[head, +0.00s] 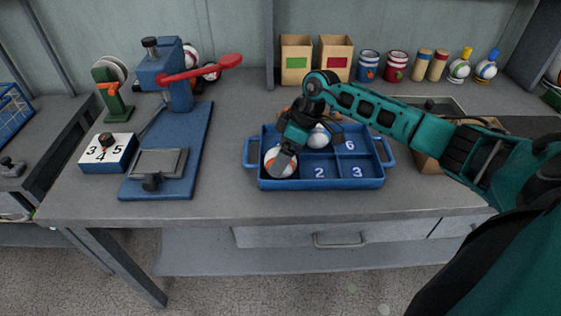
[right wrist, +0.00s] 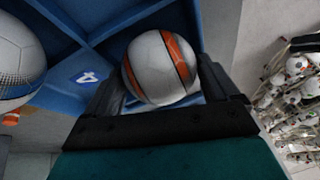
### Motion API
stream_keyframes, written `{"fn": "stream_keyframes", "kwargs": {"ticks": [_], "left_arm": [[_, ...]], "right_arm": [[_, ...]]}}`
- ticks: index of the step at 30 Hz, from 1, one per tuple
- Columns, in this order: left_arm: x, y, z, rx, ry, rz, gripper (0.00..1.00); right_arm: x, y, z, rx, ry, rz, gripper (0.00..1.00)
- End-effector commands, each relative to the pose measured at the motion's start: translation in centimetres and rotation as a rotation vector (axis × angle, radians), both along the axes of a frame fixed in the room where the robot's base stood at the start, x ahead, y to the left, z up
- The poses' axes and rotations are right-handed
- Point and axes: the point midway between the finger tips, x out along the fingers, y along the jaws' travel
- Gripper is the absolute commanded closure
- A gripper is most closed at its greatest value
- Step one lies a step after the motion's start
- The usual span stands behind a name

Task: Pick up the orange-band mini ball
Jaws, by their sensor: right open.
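The orange-band mini ball (head: 278,163) is white with an orange band and sits in the front left compartment of the blue tray (head: 325,184). In the right wrist view the ball (right wrist: 160,68) shows between the two open fingers of my right gripper (right wrist: 165,90). In the head view my right gripper (head: 284,155) reaches down at the ball and hides part of it. I cannot tell whether the fingers touch it. My left gripper is not in view.
Another white ball (head: 318,137) lies in a back compartment of the tray. Compartments marked 2 and 3 look empty. A blue lever press (head: 172,128) stands to the left, with a numbered dial box (head: 107,152) beside it. Boxes and cans line the back.

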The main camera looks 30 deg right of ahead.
Motion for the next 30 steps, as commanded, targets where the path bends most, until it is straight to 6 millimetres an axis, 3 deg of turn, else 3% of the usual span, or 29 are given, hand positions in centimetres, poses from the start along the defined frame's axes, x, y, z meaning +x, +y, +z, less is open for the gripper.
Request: {"fn": "stream_keyframes", "kwargs": {"ticks": [5, 16, 25, 30], "left_arm": [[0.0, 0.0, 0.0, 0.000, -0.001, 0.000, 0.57], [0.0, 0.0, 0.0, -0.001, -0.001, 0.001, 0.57], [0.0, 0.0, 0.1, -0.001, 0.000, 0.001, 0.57], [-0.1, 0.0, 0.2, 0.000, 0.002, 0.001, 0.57]], "right_arm": [[0.0, 0.0, 0.0, 0.000, 0.000, 0.000, 0.12], [0.0, 0.0, 0.0, 0.000, 0.000, 0.000, 0.47], [0.0, 0.0, 0.3, 0.000, -0.002, 0.000, 0.47], [0.0, -0.1, 1.7, 0.000, -0.002, 0.001, 0.47]]}}
